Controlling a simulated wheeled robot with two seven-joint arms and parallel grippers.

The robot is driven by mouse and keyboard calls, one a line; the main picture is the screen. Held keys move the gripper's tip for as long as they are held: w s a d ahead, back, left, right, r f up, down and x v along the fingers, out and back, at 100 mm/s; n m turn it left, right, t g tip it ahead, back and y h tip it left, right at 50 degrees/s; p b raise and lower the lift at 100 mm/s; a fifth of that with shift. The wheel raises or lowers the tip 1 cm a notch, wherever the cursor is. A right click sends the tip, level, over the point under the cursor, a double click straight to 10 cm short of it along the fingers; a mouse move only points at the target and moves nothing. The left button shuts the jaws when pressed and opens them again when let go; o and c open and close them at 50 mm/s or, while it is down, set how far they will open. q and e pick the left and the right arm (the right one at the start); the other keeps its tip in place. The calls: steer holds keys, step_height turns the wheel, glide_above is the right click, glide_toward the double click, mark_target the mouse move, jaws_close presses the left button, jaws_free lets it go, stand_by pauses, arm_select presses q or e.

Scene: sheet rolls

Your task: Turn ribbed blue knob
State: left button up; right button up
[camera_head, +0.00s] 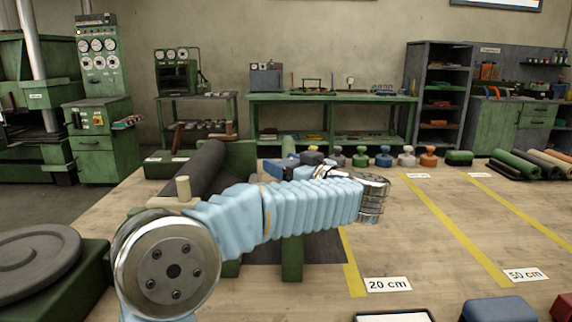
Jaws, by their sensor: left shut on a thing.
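My left arm, in a pale blue ribbed sleeve, crosses the middle of the view. My left gripper (311,159) is small and dark beyond the sleeve and its fingers are partly hidden. It is shut on a blue part (283,170) at the right end of the roller machine, which seems to be the ribbed blue knob. Its ribs and turn angle cannot be made out. The machine has a dark roller (200,168) and a green frame (240,156). My right gripper is not in view.
Several small coloured knob-like pieces, including a blue one (383,156) and an orange one (428,156), stand along the table's back. Rolled sheets (515,165) lie at the right. Yellow strips and a "20 cm" label (388,284) mark the mostly clear wooden tabletop (425,240).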

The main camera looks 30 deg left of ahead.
arm_select(q)
steer(key=n+g, duration=0.2)
steer(key=g, duration=0.1)
steer(key=n+g, duration=0.2)
steer(key=g, duration=0.1)
steer(key=s+n+g, duration=0.1)
steer(key=n+g, duration=0.1)
steer(key=g, duration=0.2)
steer(key=shift+n, duration=0.3)
steer(key=shift+g, duration=0.4)
steer(key=o, duration=1)
steer(key=shift+c, duration=0.2)
